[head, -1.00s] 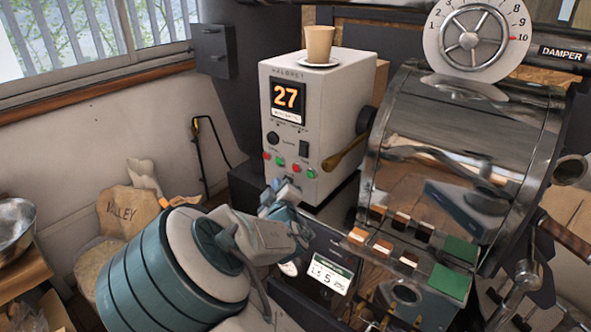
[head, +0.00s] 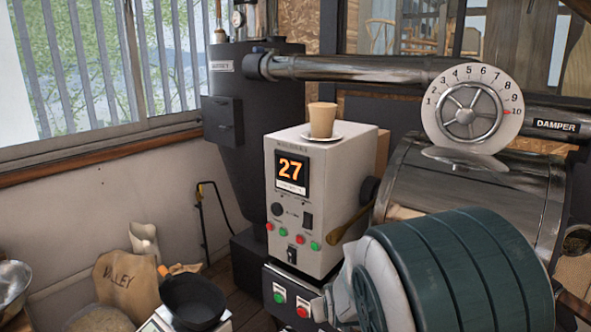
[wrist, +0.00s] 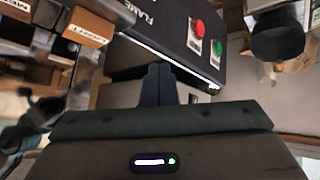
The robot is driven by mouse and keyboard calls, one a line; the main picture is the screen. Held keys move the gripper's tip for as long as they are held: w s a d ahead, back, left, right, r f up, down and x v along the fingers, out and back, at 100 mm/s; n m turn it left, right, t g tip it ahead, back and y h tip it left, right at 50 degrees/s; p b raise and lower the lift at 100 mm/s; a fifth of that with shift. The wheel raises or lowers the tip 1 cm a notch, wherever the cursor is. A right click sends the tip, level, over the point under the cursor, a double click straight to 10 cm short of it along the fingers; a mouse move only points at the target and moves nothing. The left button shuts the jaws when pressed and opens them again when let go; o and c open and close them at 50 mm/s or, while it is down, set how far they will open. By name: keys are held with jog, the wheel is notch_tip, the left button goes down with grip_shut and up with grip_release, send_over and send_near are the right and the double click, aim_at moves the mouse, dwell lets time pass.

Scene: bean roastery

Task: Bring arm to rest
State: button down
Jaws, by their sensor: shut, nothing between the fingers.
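My arm (head: 455,270) fills the lower right of the head view, in front of the roaster drum (head: 415,175). My gripper shows in the wrist view (wrist: 158,80) with its two dark fingers together and nothing between them. The fingers point toward a dark panel (wrist: 172,28) with a red and a green button, apart from it as far as I can tell. In the head view the fingertips are hidden behind my arm.
A white control box (head: 345,190) reading 27, with a cup (head: 322,119) on top, stands close to the left of my arm. A black pan (head: 195,300) sits at lower left by a sack (head: 127,283). A damper dial (head: 510,110) is above the drum.

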jog(key=s+d+r+m+g, duration=0.1)
jog(key=s+d+r+g, duration=0.1)
jog(key=s, duration=0.6)
jog(key=s+d+r+m+g, duration=0.1)
jog(key=s+d+r+g, duration=0.1)
jog(key=s, duration=0.6)
jog(key=s+d+r+m+g, duration=0.1)
jog(key=s+r, duration=0.3)
jog(key=s, duration=0.4)
jog(key=shift+d+g, duration=0.45)
jog(key=shift+g, duration=0.05)
